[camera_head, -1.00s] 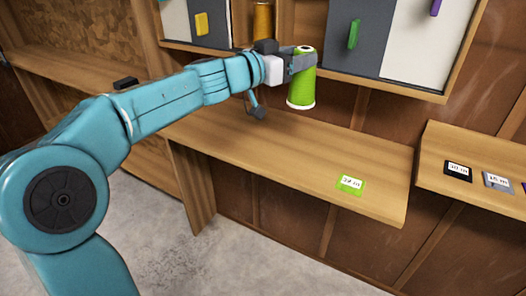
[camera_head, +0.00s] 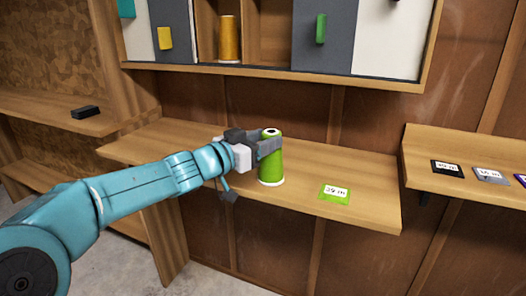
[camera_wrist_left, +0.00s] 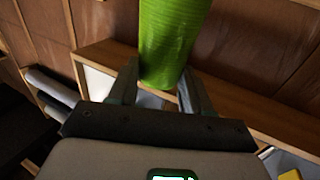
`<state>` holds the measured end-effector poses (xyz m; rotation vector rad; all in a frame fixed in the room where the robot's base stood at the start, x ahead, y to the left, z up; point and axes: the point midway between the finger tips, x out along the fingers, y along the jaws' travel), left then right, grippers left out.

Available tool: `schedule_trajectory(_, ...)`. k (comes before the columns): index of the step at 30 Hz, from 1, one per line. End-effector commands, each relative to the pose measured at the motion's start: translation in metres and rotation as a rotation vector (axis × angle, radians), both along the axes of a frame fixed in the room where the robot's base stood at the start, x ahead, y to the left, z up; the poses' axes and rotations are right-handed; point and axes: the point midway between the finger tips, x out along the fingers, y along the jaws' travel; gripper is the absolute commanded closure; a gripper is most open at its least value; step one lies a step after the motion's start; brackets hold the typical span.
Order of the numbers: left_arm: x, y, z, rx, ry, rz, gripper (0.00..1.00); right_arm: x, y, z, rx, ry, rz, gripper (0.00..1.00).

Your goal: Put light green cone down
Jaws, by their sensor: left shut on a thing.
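The light green cone (camera_head: 271,162) is a spool of green thread with a pale base and a dark hole in its top. It is upright over the wooden shelf (camera_head: 370,208), at or very near its surface; I cannot tell whether the base touches. My left gripper (camera_head: 268,147) is shut on its upper part from the left. In the left wrist view the cone (camera_wrist_left: 172,40) sits between the two fingers (camera_wrist_left: 157,88). A light green label card (camera_head: 335,194) lies on the shelf to the right of the cone. My right gripper is not in view.
A wall cabinet (camera_head: 275,71) hangs above, with coloured handles and an orange-yellow spool (camera_head: 229,40) in an open compartment. A second shelf (camera_head: 480,187) at the right holds a black card (camera_head: 447,168) and a grey card (camera_head: 491,176). The shelf's right end is clear.

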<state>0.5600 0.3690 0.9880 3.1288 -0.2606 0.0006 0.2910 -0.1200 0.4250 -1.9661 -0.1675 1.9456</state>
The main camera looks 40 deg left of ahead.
Motion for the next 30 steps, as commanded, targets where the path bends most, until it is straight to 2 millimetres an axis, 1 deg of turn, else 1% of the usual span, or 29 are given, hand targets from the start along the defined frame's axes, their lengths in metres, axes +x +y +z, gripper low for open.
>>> schedule_trajectory(1,0.0,0.0,-0.002,0.0,-0.003,0.0,1.0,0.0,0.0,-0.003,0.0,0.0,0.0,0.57)
schedule_trajectory(7,0.0,0.0,0.0,0.0,-0.002,0.0,1.0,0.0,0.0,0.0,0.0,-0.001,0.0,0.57)
schedule_trajectory(10,0.0,0.0,-0.004,0.0,-0.001,0.0,1.0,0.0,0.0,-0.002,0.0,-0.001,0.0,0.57)
schedule_trajectory(11,0.0,0.0,-0.004,0.0,0.0,0.0,0.48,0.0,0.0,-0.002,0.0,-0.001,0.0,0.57)
schedule_trajectory(12,0.0,0.0,-0.003,0.001,-0.001,0.0,0.35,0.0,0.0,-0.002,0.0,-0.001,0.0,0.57)
schedule_trajectory(13,0.0,0.0,-0.003,0.0,-0.001,0.001,0.25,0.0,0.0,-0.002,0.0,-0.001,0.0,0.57)
schedule_trajectory(20,0.0,0.0,-0.003,0.0,-0.001,0.001,0.25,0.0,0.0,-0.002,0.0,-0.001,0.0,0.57)
schedule_trajectory(24,-0.002,0.001,0.001,0.001,-0.001,0.002,0.25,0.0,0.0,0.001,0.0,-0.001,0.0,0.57)
schedule_trajectory(26,-0.011,0.003,0.001,0.001,-0.001,0.004,0.25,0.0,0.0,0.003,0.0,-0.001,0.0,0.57)
schedule_trajectory(29,-0.031,0.007,0.002,0.001,0.0,0.006,0.25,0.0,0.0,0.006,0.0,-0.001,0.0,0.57)
schedule_trajectory(30,-0.041,0.009,0.002,0.002,0.0,0.006,0.25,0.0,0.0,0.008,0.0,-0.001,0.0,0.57)
